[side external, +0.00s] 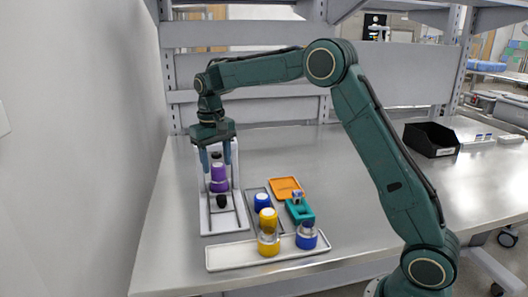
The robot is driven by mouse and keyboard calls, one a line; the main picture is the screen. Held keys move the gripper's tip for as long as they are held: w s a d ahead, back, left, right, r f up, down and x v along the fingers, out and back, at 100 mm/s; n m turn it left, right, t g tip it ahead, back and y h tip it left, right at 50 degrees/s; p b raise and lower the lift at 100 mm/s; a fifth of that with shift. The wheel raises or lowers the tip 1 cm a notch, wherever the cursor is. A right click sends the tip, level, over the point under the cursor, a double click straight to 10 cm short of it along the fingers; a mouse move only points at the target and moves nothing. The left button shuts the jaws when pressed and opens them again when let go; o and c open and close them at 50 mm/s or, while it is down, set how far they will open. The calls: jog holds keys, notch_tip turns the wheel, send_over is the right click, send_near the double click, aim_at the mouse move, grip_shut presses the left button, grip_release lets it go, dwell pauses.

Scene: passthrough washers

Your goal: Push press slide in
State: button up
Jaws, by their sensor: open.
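The white press (204,205) stands at the left of the table, with a flat base, rails and an upright back. A purple part (218,184) stands in it, partly behind my gripper. A black knob (221,201) sits low at the front of the press, nearer the camera than the purple part; I take it for the slide's knob. My gripper (217,168) points down over the press, open, with its two fingertips apart above or beside the top of the purple part. I cannot tell whether they touch anything. Dark press parts show between the fingers.
A white tray (220,259) in front holds a yellow-and-clear part (268,243) and a blue-and-clear part (306,236). Right of the press are a blue-capped part (262,202), an orange tray (285,186) and a teal holder (300,211). A black bin (430,140) stands far right.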

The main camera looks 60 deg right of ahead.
aim_at(221, 196)
jog(key=f, duration=1.1)
jog(key=shift+s+d+f, duration=0.1)
jog(key=shift+d+f, duration=0.1)
jog(key=shift+d, duration=0.05)
grip_shut()
